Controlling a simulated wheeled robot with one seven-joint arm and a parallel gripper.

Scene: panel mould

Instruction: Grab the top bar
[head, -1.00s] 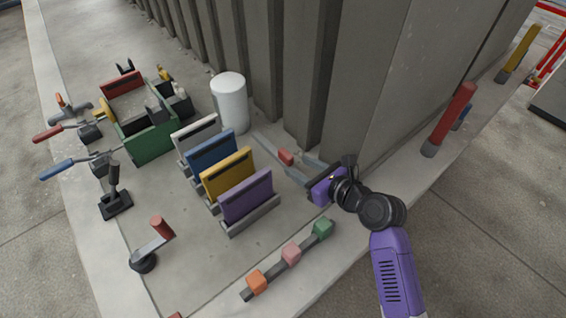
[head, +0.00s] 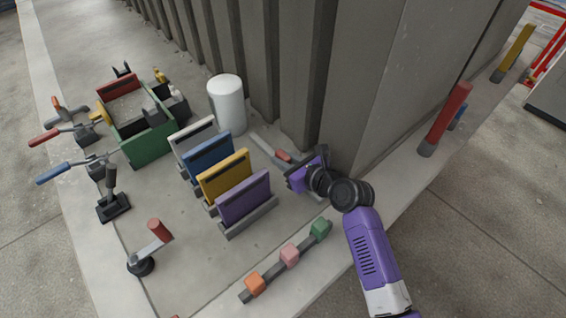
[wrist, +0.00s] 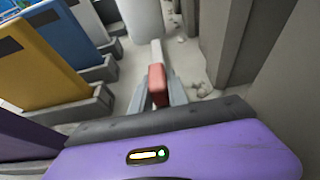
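A pale grey bar (head: 266,147) with a red block (head: 284,156) on it lies low beside the concrete wall. In the wrist view, the red block (wrist: 157,84) sits between two grey side pieces, straight ahead of my gripper. I cannot tell for certain that this is the top bar. My purple gripper (head: 302,174) is just to the lower right of the red block and covers part of the grey pieces. Its purple housing and dark edge fill the bottom of the wrist view.
Upright white, blue, yellow and purple panels (head: 243,199) stand in grey holders left of my gripper. A white cylinder (head: 227,106) stands behind. A rail with orange, pink and green blocks (head: 289,255) lies in front. The concrete wall (head: 375,80) is close at the right.

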